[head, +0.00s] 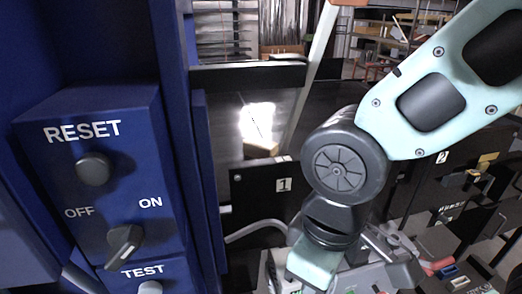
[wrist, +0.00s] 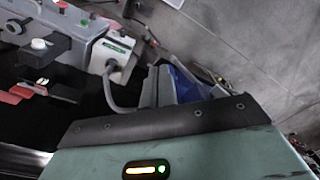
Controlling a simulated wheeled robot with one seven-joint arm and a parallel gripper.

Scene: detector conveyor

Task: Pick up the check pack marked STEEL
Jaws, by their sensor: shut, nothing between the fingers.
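I cannot make out a pack that reads STEEL in either view. In the head view, small coloured pieces sit at the lower right: a red one (head: 440,265), a blue one (head: 449,271) and a tan one (head: 460,282). Any lettering on them is too small to read. My gripper (head: 313,266) hangs at the end of my arm at the bottom middle, left of these pieces. It is shut and empty. Its fingertips are not clearly visible there, nor in the wrist view.
A blue control post (head: 100,125) with RESET, OFF/ON and TEST controls stands close at the left. The wrist view shows a white box (wrist: 112,57) with a cable, a red button (wrist: 62,5) and bare grey floor (wrist: 250,50) at right.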

